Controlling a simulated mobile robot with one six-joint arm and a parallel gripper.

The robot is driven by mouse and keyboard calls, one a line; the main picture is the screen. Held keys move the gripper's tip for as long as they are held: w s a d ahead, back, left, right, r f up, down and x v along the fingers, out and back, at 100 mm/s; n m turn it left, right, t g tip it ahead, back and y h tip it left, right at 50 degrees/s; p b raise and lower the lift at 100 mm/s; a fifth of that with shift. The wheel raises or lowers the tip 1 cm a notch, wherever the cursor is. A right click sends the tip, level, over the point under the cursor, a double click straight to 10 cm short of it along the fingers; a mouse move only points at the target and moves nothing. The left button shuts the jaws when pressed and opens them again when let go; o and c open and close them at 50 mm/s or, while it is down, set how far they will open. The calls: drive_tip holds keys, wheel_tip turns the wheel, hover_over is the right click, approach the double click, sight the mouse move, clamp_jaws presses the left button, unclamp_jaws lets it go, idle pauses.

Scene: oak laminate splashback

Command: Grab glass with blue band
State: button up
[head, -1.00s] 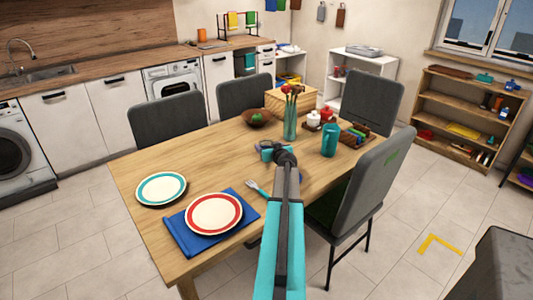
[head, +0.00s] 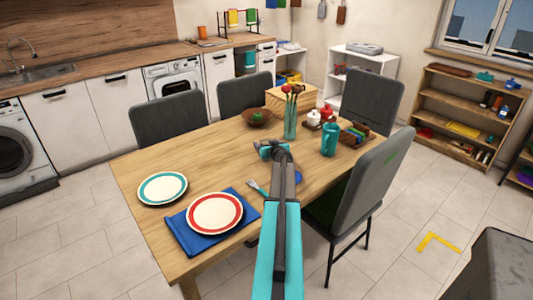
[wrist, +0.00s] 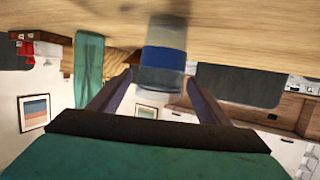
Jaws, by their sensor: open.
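The glass with the blue band (wrist: 163,58) shows in the wrist view, which is upside down. It is clear with a broad blue band and stands at the table, straight ahead of my gripper (wrist: 158,80). The two fingers are apart, one on each side of the glass in the picture, with nothing clasped between them. I cannot tell how deep the glass sits between them. In the head view my gripper (head: 266,148) is low over the middle of the table, and I cannot make out the glass there; my arm blocks part of that area.
The wooden table (head: 175,150) holds a teal vase with flowers (head: 290,122), a teal pitcher (head: 329,140), a brown bowl (head: 258,117), a red-rimmed plate (head: 214,213) on a blue cloth, and a teal-rimmed plate (head: 162,188). Grey chairs (head: 368,175) surround it.

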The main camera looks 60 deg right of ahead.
drive_tip(key=c, duration=1.3)
drive_tip(key=shift+o, duration=0.2)
drive_tip(key=shift+r, duration=0.15)
drive_tip(key=shift+r, duration=0.75)
drive_tip(key=s+f+b+v, duration=0.1)
drive_tip(key=b+v, duration=0.4)
drive_tip(key=v, duration=1.1)
drive_tip(key=shift+d+f+b, duration=0.2)
drive_tip(key=shift+b, duration=0.1)
drive_tip(key=shift+s, duration=0.15)
